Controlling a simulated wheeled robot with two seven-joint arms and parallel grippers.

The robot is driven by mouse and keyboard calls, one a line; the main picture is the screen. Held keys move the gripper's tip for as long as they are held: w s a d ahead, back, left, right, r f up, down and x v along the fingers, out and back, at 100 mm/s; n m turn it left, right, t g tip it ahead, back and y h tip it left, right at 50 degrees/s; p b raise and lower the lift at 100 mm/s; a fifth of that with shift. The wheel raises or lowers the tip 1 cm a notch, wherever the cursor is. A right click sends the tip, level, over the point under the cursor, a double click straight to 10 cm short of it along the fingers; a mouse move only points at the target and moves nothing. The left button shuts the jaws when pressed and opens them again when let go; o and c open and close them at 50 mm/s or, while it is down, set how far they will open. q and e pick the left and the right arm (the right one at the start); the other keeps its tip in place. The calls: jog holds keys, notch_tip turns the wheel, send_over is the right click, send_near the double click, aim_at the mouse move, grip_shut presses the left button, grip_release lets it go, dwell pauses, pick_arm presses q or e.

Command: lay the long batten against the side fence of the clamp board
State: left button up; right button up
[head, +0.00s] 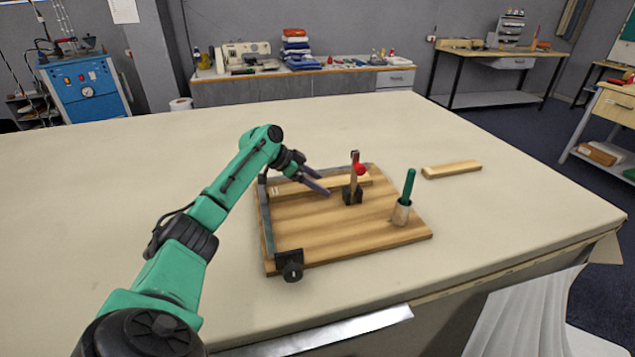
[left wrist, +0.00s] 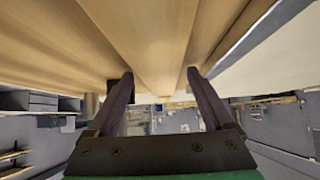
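The wooden clamp board (head: 335,232) lies on the table, with a dark metal side fence (head: 265,225) along its left edge. A long pale batten (head: 345,181) lies across the back of the board, close to the back rail; part of it is hidden by my gripper. My left gripper (head: 323,186) is over the back left of the board, its two fingers apart and pointing down at the batten. In the left wrist view the open fingers (left wrist: 160,73) stand either side of a pale wooden strip (left wrist: 150,45); contact cannot be told. My right gripper is not in view.
A red-knobbed clamp (head: 354,180) stands at the board's back middle. A shorter wood piece (head: 452,170) lies right of the board. The table left is clear.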

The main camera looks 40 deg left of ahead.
pick_arm(q)
jog(key=shift+r, duration=0.25)
jog(key=b+v, duration=0.2)
jog(key=v, duration=0.9)
jog(key=shift+a, duration=0.1)
jog(key=shift+s+a+r, duration=0.1)
jog(key=shift+s+r, duration=0.15)
